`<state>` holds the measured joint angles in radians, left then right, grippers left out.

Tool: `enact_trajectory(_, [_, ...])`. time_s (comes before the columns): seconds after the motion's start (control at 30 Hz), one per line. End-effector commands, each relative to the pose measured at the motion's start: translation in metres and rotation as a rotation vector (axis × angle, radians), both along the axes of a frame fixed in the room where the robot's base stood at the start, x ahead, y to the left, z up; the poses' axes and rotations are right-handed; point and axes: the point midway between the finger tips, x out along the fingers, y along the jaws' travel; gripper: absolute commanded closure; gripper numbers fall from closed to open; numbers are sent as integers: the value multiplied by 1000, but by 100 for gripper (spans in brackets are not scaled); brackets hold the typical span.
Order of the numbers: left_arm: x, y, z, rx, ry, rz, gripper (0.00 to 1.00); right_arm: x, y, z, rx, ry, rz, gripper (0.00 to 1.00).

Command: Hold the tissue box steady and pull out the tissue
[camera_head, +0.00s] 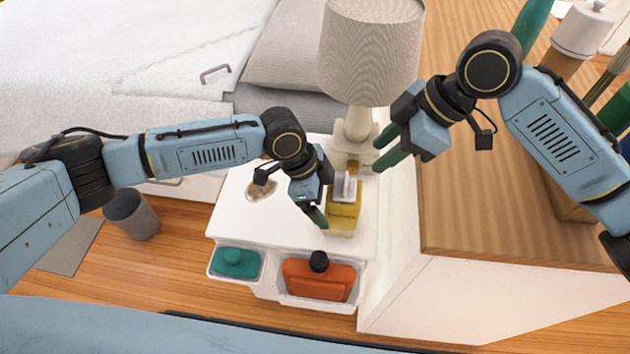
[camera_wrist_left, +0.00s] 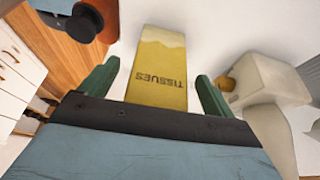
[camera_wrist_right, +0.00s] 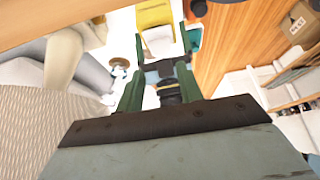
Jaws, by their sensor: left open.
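The yellow tissue box (camera_head: 342,218), with a white tissue (camera_head: 346,187) sticking out, stands on the white nightstand (camera_head: 235,215). My left gripper (camera_head: 320,200) is open at the box's left side. In the left wrist view the box (camera_wrist_left: 158,75), lettered TISSUES, lies between the spread green fingers, with gaps on both sides. My right gripper (camera_head: 388,147) is open and empty, above and to the right of the box. In the right wrist view the box (camera_wrist_right: 154,14) and tissue (camera_wrist_right: 159,42) show beyond its spread fingers; part of my left arm shows between them.
A lamp (camera_head: 370,55) stands right behind the box, close to both grippers. An orange bottle (camera_head: 318,280) and a teal item (camera_head: 235,262) sit in front compartments. A wooden-topped cabinet (camera_head: 500,215) rises at right. A beige item (camera_head: 262,188) lies left on the nightstand.

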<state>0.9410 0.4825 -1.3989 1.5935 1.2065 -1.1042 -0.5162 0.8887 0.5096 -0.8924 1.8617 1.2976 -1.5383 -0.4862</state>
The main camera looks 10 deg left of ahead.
Motion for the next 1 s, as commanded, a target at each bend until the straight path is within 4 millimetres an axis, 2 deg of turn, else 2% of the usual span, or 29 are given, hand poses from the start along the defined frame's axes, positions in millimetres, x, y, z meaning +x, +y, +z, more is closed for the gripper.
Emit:
enact_trajectory(0.2, [0,-6,-13,0,-1,0,11,0,0,0,0,0,0,64])
enact_trajectory(0.47, [0,-6,-14,0,-1,0,11,0,0,0,0,0,0,64])
enact_trajectory(0.87, [0,-5,-14,0,-1,0,62,0,0,0,0,0,0,64])
enact_trajectory(1.0, [0,-5,-14,0,-1,0,63,-1,1,-3,-7,-16,14,81])
